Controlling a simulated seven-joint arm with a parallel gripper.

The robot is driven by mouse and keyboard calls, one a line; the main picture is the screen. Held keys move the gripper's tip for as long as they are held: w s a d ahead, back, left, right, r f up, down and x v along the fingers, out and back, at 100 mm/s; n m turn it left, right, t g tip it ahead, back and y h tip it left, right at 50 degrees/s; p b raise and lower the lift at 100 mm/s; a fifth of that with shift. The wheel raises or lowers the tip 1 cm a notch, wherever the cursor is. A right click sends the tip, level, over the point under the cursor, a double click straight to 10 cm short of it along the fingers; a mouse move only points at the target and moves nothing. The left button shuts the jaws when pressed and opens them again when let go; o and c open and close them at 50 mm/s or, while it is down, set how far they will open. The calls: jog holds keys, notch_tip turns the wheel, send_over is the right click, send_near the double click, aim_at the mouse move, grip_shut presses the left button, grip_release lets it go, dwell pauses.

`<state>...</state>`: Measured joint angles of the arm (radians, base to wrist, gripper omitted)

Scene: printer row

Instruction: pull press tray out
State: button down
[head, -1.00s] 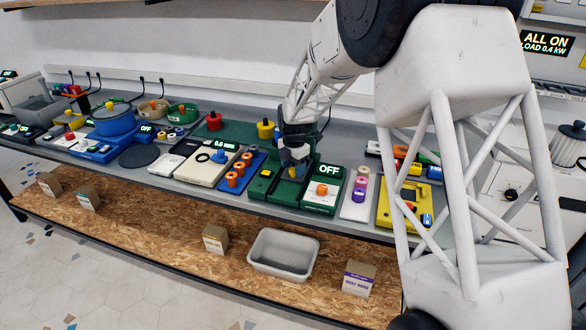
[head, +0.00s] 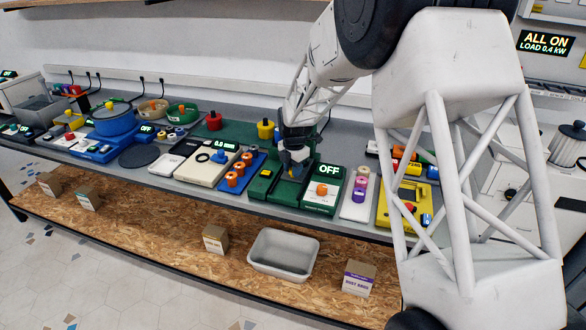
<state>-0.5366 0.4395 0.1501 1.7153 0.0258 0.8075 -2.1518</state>
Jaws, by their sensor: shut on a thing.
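The green press (head: 262,185) stands on the grey bench, with a white panel reading OFF (head: 329,169) and an orange knob (head: 321,189) on its right side. My gripper (head: 294,171) points down at the press's front middle, between its left green block and the OFF panel. It is shut on a part there, which I take to be the press tray; my fingers hide most of it. A small yellow piece (head: 292,173) shows at the fingertips. How far the tray stands out of the press cannot be told.
Left of the press are a blue rack with orange spools (head: 234,178) and a cream scale (head: 206,165). Right are a white strip with coloured rolls (head: 358,190) and a yellow device (head: 405,210). A white bin (head: 284,254) and boxes stand on the lower shelf.

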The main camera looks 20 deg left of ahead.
jog(key=shift+s+r, duration=0.1)
jog(key=shift+s, duration=4.8)
jog(key=c, duration=0.8)
grip_release()
jog(key=shift+c, duration=0.2)
notch_tip(320, 180, up, 8)
jog(key=shift+s+d, duration=0.1)
